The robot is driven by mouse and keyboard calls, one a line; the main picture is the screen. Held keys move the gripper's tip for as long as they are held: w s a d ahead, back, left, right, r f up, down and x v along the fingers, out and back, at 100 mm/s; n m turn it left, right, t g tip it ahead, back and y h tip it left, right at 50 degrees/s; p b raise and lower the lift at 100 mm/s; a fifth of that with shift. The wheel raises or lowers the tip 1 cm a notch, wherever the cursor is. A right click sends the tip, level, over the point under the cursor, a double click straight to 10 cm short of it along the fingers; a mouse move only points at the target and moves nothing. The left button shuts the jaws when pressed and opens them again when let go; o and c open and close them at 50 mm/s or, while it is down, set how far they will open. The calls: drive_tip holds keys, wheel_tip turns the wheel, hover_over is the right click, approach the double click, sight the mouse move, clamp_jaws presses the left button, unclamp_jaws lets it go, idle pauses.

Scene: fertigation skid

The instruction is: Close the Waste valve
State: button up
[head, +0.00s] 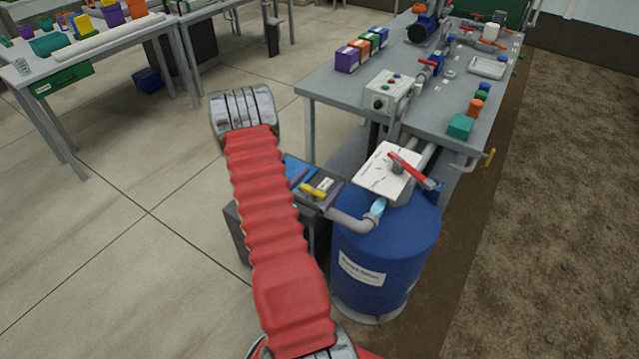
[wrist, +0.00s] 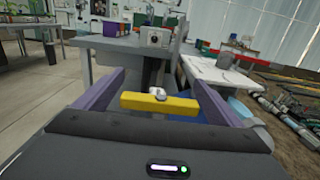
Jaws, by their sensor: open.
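A yellow valve handle (head: 314,190) sits on the grey pipe beside the blue tank. In the wrist view the yellow handle (wrist: 175,106) lies crosswise between the two purple fingers of my gripper (wrist: 160,80), with a pale hub at its middle. My gripper (head: 320,181) is open around the handle, with small gaps at both ends. A red lever (head: 411,170) stands over a white plate (head: 375,180) on the tank. I cannot read which valve is marked Waste.
The blue tank (head: 385,250) stands close to the right of my gripper. A grey bench (head: 330,88) with a control box (head: 389,93) and coloured blocks is behind. Open floor (head: 130,260) is to the left; brown soil (head: 560,220) is to the right.

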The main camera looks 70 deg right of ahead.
drive_tip(key=shift+c, duration=0.6)
drive_tip(key=c, duration=0.9)
drive_tip(key=shift+c, duration=0.2)
